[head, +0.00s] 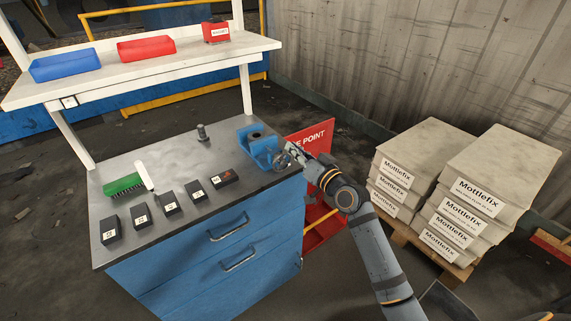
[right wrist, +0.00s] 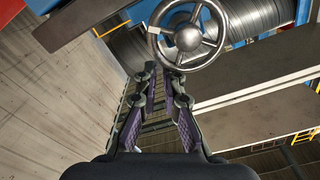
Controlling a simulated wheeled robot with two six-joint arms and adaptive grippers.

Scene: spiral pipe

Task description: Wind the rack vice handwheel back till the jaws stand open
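The blue vice (head: 258,150) stands at the right end of the grey bench top. Its metal spoked handwheel (head: 282,159) faces right, toward my right arm. In the right wrist view the handwheel (right wrist: 187,38) is seen nearly face-on at the top, just beyond my fingertips. My right gripper (head: 298,157) is beside the handwheel in the head view. In the right wrist view the right gripper (right wrist: 163,78) is open, with a gap between its padded fingers and nothing seen held. I cannot tell whether a fingertip touches the rim. The jaw gap is unclear. My left gripper is out of view.
The blue bench (head: 205,265) carries several black labelled blocks, a green brush (head: 123,184) and a small dark peg (head: 202,131). A red sign (head: 312,138) stands behind my right gripper. Stacked Mottlefix bags (head: 470,205) lie on a pallet at the right.

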